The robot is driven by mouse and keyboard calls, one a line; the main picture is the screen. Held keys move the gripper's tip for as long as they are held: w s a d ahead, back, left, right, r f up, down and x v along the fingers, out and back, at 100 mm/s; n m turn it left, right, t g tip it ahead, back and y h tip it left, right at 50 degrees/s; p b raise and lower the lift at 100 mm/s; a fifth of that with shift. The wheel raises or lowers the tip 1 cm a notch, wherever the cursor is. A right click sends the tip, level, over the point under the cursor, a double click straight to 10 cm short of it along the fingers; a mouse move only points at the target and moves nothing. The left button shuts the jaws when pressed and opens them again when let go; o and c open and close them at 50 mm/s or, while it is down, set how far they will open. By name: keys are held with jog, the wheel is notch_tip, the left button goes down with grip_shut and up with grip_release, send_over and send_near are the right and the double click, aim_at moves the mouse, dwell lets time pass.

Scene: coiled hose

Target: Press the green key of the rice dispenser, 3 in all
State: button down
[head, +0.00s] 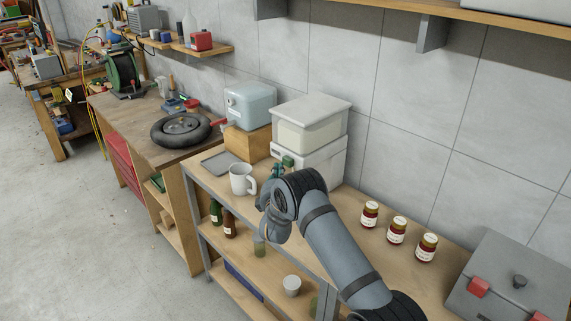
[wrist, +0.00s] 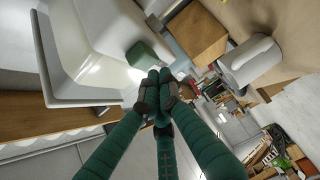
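The rice dispenser (head: 312,135) is a white box with a lid and a clear bin, standing on the bench against the wall. Its green key (head: 288,161) is on the lower front and partly hidden by my gripper in the head view. In the wrist view the dispenser (wrist: 85,40) fills the upper left and the green key (wrist: 145,55) shows near the middle. My gripper (wrist: 160,83) has its green fingers drawn together, with nothing between the tips. The tips are right beside the key; I cannot tell whether they touch it.
A white mug (head: 241,181) stands left of my gripper, near the bench's front edge. A wooden block (head: 248,144) bearing a pale blue dispenser (head: 250,105) stands left of the rice dispenser. Several jars (head: 396,231) and a grey case (head: 515,280) are to the right.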

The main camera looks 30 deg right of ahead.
jog(key=shift+d+f, duration=0.1)
jog(key=shift+d, duration=0.05)
jog(key=shift+w+d, duration=0.15)
jog(key=shift+d, duration=0.05)
jog(key=shift+w+d+b, duration=0.15)
jog(key=shift+d+b, duration=0.4)
jog(key=shift+d, duration=0.3)
dwell(1.1)
jog(key=shift+a, duration=0.1)
jog(key=shift+s+a+b, duration=0.15)
jog(key=shift+a, duration=0.4)
jog(key=shift+s+a+b, duration=0.15)
jog(key=shift+a, duration=0.4)
jog(key=shift+s+a+b, duration=0.25)
jog(key=shift+a, duration=0.55)
jog(key=shift+s+a+b, duration=0.2)
jog(key=shift+a+b, duration=0.05)
jog(key=shift+a, duration=0.55)
jog(key=shift+s+a+b, duration=0.25)
jog(key=shift+a, duration=0.55)
